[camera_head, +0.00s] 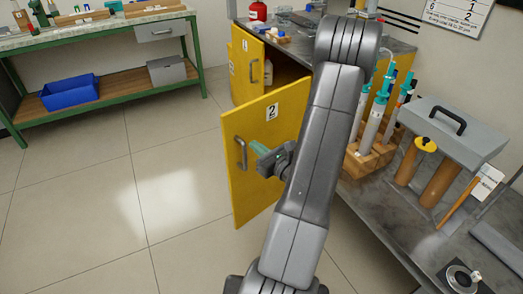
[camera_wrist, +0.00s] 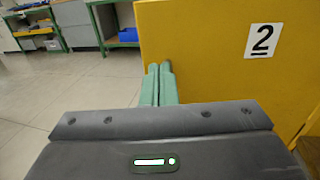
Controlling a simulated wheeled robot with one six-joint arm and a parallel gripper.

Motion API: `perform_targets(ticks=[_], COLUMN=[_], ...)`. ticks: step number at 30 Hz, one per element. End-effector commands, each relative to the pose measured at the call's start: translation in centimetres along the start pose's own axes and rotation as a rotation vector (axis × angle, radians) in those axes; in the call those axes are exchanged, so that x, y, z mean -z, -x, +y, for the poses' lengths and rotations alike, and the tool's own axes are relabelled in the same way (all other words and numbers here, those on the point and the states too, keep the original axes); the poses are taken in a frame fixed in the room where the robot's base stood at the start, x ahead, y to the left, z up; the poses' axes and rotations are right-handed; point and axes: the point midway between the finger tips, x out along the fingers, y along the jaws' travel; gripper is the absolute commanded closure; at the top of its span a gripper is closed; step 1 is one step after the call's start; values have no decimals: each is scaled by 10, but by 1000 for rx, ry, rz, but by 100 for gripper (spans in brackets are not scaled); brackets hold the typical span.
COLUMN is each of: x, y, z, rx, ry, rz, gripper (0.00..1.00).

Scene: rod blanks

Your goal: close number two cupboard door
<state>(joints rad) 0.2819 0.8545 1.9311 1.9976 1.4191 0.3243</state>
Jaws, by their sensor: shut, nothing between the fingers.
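The number two cupboard door (camera_head: 265,190) is a yellow panel with a "2" label and a grey bar handle (camera_head: 240,153). It stands swung open, out from the bench, with its labelled face towards me. In the wrist view the door (camera_wrist: 205,60) fills the upper right. My gripper (camera_head: 258,147) is shut and empty, with its teal fingers beside the labelled face near the handle. In the wrist view the closed fingertips (camera_wrist: 160,68) are at the door's left part; I cannot tell whether they touch it. My arm hides the door's right side.
Another yellow door (camera_head: 246,68) stands open beyond, beside a dark cupboard opening. A green-framed bench (camera_head: 105,95) stands at the far left. The tiled floor (camera_head: 90,215) left of the door is clear.

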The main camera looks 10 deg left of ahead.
Motion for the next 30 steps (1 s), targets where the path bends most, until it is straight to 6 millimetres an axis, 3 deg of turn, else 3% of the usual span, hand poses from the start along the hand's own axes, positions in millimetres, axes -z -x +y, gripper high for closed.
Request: perform_targets(ticks=[9, 15, 30], x=[0, 0, 0], y=[-61, -87, -96], z=[2, 1, 1], rx=[-5, -3, -1], ry=[3, 2, 1], rz=[0, 0, 1], gripper=[100, 100, 100])
